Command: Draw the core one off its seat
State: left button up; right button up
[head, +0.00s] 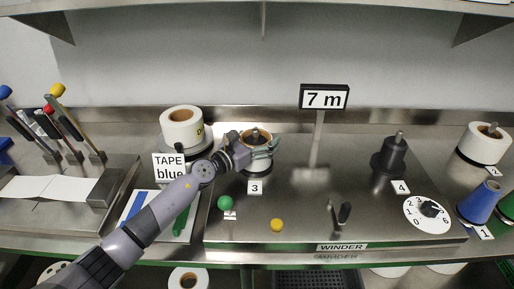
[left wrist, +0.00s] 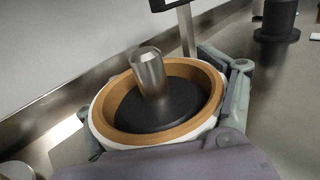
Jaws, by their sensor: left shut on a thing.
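A brown ring-shaped core (head: 264,147) with a thin white outer layer sits around a dark hub and metal post (head: 255,134) at the plate marked 3. In the left wrist view the core (left wrist: 112,104) surrounds the black hub with its steel post (left wrist: 149,76) standing up through the middle. My left gripper (head: 254,147) is shut on the core, its fingers on the outside at opposite sides. In the left wrist view a finger (left wrist: 238,92) presses at the right; the other is mostly hidden at the left. I cannot tell whether the core's underside touches the seat. My right gripper is not in view.
A larger white roll (head: 181,129) stands close left, behind the TAPE blue sign (head: 168,167). The 7 m sign (head: 324,97) stands behind right. A dark spindle (head: 392,154) is at 4.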

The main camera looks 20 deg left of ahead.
pick_arm(q)
notch_tip(320, 180, up, 20)
jog(key=p, duration=1)
